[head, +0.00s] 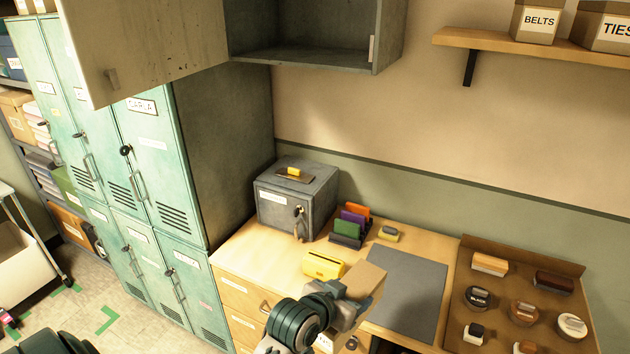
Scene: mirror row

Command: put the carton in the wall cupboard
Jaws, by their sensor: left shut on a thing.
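The tan carton (366,281) is in the jaws of my left gripper (357,302), which is shut on it above the front of the wooden desk. The gripper and wrist hide part of the carton. The wall cupboard (318,58) hangs on the wall above and behind the desk. Its door (145,50) is swung open to the left, and the inside that shows looks empty. The carton is well below the cupboard and apart from it. My right gripper is not in view.
A grey metal box (284,210) stands on the desk (240,250) below the cupboard. Nearby are a file rack (346,240), a yellow object (322,264) and a grey mat (408,283). A brush tray (500,308) lies right. Green lockers (150,165) stand left; a shelf (490,40) is upper right.

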